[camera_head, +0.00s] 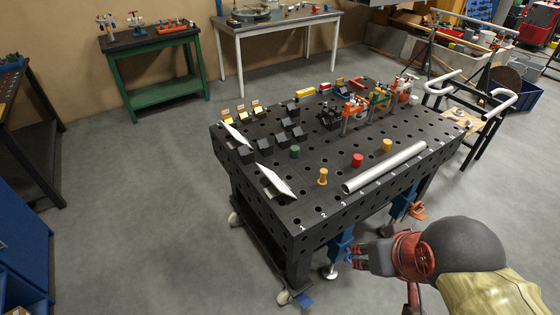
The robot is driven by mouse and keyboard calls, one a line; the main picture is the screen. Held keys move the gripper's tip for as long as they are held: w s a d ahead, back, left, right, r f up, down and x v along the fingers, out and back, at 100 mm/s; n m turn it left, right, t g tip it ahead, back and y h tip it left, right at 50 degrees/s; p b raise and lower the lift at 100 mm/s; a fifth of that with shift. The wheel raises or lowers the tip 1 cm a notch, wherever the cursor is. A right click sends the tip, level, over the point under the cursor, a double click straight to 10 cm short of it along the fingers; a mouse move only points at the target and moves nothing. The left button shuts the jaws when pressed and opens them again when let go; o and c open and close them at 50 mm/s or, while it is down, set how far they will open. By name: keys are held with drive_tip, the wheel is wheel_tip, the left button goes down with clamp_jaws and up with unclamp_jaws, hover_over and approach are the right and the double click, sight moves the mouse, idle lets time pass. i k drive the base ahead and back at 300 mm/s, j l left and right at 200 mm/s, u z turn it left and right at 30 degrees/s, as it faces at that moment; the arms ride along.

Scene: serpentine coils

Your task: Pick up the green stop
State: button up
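The green stop (295,152) is a short dark green cylinder standing upright on the black perforated table (330,211), left of the middle of its top. My gripper (357,256) is at the lower right, in front of the table's near edge and far from the green stop. Its fingers are small and dark in this view, and I cannot tell whether they are open or shut. Nothing is seen held in it.
A red stop (357,160), an orange stop (386,145) and a yellow-orange stop (322,177) stand nearby. A silver tube (385,167) lies to the right. A white angled plate (275,180) and black blocks (264,146) are at the left. Toggle clamps (378,98) stand behind.

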sight(295, 149)
drive_tip(key=i+j+z, duration=0.2)
drive_tip(key=j, duration=0.65)
drive_tip(key=j+z, duration=0.15)
drive_tip(key=j, duration=0.75)
drive_tip(key=i+j+z, duration=0.2)
drive_tip(key=j, duration=0.7)
drive_tip(key=i+j+z, duration=0.35)
drive_tip(key=i+j, duration=0.7)
drive_tip(key=i, duration=0.65)
